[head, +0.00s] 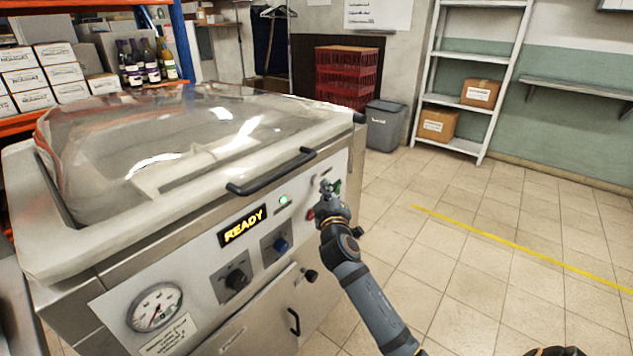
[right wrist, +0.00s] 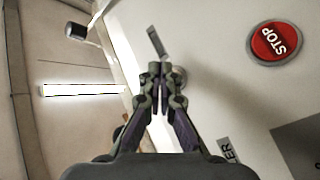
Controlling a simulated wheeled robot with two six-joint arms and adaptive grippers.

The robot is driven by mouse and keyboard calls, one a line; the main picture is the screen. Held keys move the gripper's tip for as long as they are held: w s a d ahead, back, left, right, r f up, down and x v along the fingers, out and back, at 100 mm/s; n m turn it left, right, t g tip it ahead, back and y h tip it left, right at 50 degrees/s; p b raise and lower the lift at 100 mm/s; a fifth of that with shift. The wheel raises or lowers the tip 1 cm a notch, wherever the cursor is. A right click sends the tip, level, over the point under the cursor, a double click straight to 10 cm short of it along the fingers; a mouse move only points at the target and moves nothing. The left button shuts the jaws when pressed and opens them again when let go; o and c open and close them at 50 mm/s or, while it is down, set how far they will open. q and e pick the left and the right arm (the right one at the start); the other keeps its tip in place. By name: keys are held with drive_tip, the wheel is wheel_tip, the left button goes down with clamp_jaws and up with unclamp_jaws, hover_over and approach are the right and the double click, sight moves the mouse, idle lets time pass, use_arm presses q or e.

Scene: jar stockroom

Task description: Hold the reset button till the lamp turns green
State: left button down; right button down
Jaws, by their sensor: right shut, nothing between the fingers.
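A lamp (head: 283,200) glows green on the machine's front panel, above and right of a lit yellow READY display (head: 243,226). My right gripper (head: 327,186) is shut and empty near the panel's right end. In the right wrist view its closed fingertips (right wrist: 160,70) are in front of a small round metal part (right wrist: 179,77); I cannot tell whether they touch it. A blue knob or button (head: 281,245) sits below the lamp. No reset label is readable, so I cannot tell which control is the reset button. My left gripper is out of view.
A red STOP button (right wrist: 275,42) is close to the right gripper. The machine has a clear lid (head: 130,135), a black handle (head: 270,172), a dark knob (head: 236,280) and a gauge (head: 155,307).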

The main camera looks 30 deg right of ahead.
drive_tip(key=s, duration=0.1)
drive_tip(key=s+d, duration=0.1)
drive_tip(key=s, duration=0.1)
drive_tip(key=s+d, duration=0.1)
drive_tip(key=shift+s, duration=0.35)
idle(0.9)
